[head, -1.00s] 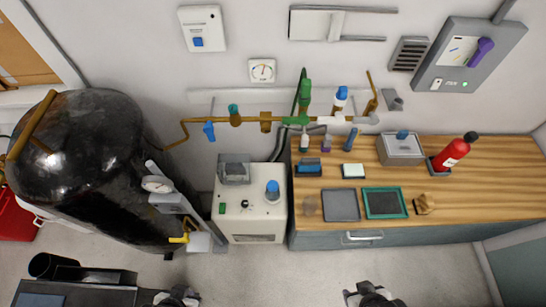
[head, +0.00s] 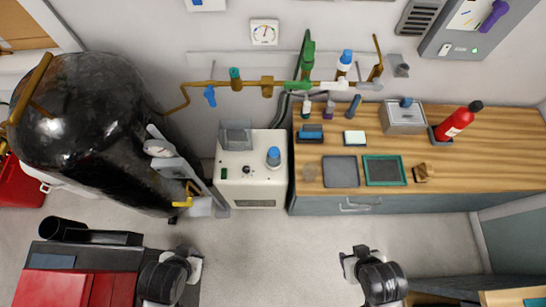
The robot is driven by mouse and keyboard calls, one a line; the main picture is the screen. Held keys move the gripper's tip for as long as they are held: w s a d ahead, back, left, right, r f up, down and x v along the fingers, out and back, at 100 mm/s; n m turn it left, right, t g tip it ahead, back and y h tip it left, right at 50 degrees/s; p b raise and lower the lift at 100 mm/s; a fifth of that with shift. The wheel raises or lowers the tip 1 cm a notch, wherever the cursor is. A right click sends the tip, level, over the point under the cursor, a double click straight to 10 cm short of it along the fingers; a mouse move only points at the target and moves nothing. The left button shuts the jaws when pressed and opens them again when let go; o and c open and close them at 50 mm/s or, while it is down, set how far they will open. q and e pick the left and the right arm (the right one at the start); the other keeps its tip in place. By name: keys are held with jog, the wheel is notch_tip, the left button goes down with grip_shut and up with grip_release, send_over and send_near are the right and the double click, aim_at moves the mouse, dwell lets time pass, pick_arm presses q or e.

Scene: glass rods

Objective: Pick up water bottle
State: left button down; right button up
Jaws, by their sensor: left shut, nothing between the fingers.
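A red bottle-like cylinder (head: 455,124) with a black top and a pale label leans in a small dark holder at the right of the wooden counter; I cannot tell for sure that it is the water bottle. My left gripper (head: 190,258) is at the bottom left of the head view, over the floor, shut and empty. My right gripper (head: 352,260) is at the bottom, right of centre, over the floor and far from the red cylinder. Its fingers are too small and dark to tell open from shut.
The wooden counter (head: 480,170) carries a grey box (head: 404,119), a grey tray (head: 341,171) and a green-framed board (head: 385,170). A white machine (head: 250,184) and a big black tank (head: 85,130) stand left of it. Open floor (head: 290,250) lies in front.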

pick_arm(q)
jog(key=c, duration=1.8)
grip_release()
jog(key=shift+c, duration=0.2)
jog(key=o, duration=1.8)
